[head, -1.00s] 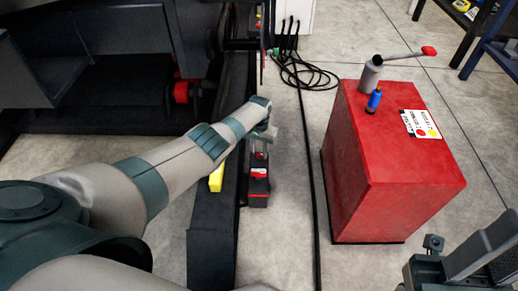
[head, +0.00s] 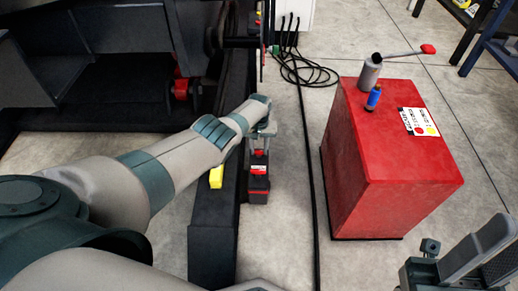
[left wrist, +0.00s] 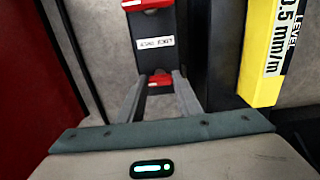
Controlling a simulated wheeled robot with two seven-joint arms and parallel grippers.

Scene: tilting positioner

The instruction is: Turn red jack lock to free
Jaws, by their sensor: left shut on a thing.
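The red jack lock (left wrist: 160,79) is a small red piece that shows between my left fingertips in the left wrist view. My left gripper (left wrist: 158,88) is shut on it. In the head view my left gripper (head: 259,143) reaches down over the red and black jack (head: 258,184), which stands beside the dark beam. The fingers hide part of the lock, and I cannot read which way it is turned. A white label (left wrist: 155,42) lies just beyond it on a dark face. My right gripper (head: 478,255) is at the lower right, apart from the jack; its opening is unclear.
A yellow level (left wrist: 262,50) lies close to the right of my left gripper. A red cabinet (head: 385,180) with a blue-topped item (head: 373,97) and a grey lever pump (head: 370,72) stands to the right. A black cable (head: 309,170) runs along the floor.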

